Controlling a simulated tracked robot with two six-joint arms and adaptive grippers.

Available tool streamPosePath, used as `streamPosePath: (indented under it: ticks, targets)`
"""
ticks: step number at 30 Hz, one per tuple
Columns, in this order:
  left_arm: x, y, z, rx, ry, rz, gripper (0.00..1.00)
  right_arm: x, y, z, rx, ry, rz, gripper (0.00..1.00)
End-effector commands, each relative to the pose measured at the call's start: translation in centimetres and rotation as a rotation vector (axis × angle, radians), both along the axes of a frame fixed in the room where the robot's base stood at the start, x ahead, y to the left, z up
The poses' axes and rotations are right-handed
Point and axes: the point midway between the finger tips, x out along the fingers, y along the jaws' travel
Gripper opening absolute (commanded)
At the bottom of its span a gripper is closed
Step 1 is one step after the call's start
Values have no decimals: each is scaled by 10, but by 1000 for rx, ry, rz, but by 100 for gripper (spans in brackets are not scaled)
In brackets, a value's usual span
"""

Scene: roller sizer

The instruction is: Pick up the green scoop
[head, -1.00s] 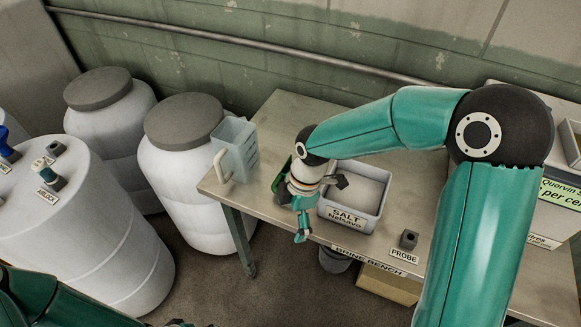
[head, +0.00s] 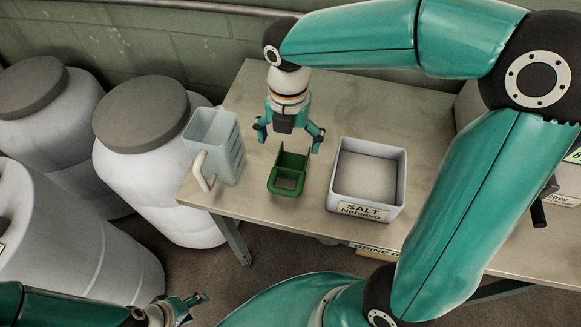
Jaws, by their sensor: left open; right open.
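The green scoop (head: 289,172) lies on the bench (head: 250,92), between the clear jug and the salt bin. Its handle loop points toward the front edge. My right gripper (head: 290,142) is open and empty, pointing down at the scoop's far end, with one finger on either side. I cannot tell whether its fingers touch the scoop. My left gripper (head: 196,307) is open and low at the bottom of the view, in front of the bench and away from the scoop.
The clear jug (head: 228,150) with a white handle stands left of the scoop. The grey salt bin (head: 341,177) is close on the right. White barrels (head: 165,180) stand left of the bench. The bench behind the bin is clear.

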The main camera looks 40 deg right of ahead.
Motion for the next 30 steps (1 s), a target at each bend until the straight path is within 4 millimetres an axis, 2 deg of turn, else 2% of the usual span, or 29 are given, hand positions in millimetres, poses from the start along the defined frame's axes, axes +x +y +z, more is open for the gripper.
streamPosePath:
  ticks: [1,3,13,21,24,30]
  targets:
    - [0,0,-2,0,0,0,57,-1,-1,-12,0,5,-1,100]
    - [0,0,-3,0,0,0,57,-1,0,-23,-1,3,-1,100]
    - [0,0,-4,0,-1,0,57,-1,-1,-46,-1,2,-2,100]
    - [0,0,-5,0,-1,0,57,-3,-1,-83,1,2,-2,100]
    - [0,0,-6,0,-1,0,57,-3,-1,-90,2,1,-2,100]
    - [0,0,-6,0,-1,0,57,-3,-1,-90,1,0,-3,100]
